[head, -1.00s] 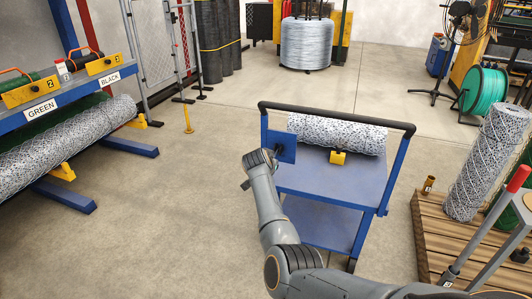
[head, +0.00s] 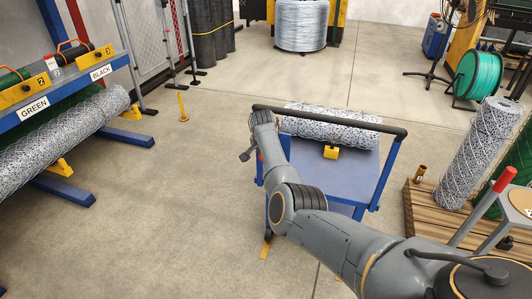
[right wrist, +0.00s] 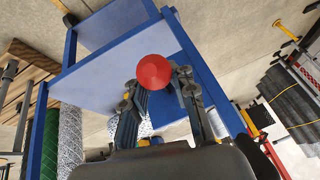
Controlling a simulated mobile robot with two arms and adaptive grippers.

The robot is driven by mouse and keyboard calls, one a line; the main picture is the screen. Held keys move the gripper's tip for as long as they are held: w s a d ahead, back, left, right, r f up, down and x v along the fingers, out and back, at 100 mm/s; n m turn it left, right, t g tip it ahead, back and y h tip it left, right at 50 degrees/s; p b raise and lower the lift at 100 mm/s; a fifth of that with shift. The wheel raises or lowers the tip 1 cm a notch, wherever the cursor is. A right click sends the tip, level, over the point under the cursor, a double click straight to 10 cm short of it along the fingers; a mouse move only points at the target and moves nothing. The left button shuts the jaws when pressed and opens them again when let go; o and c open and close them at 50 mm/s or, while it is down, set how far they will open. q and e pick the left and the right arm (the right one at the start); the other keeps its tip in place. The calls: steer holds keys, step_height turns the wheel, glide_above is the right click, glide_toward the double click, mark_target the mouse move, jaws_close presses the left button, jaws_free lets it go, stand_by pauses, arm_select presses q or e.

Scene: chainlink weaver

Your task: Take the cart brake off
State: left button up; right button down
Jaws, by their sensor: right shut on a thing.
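The blue cart (head: 345,170) stands in the middle of the head view, with a black push bar (head: 330,117) along its top. A red ball knob (right wrist: 153,70) sits between the fingers of my right gripper (right wrist: 158,90) in the right wrist view. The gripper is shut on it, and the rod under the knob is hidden. In the head view, my right gripper (head: 247,154) is at the cart's left side, mostly hidden by its own wrist. A yellow piece (head: 265,249) shows low at the cart's near left corner. My left gripper is out of view.
A patterned mesh roll (head: 330,125) and a yellow block (head: 331,152) are on the cart. A wooden pallet (head: 425,215) with upright mesh rolls stands close on the right. A blue rack (head: 60,110) with rolls stands at left.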

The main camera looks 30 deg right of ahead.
steer(key=shift+w+d+r, duration=0.3)
steer(key=shift+w+r, duration=0.05)
steer(key=shift+r, duration=0.3)
steer(key=shift+a, duration=0.1)
steer(key=c, duration=1)
jaws_free()
steer(key=shift+a, duration=0.1)
steer(key=shift+c, duration=0.2)
steer(key=v, duration=1.2)
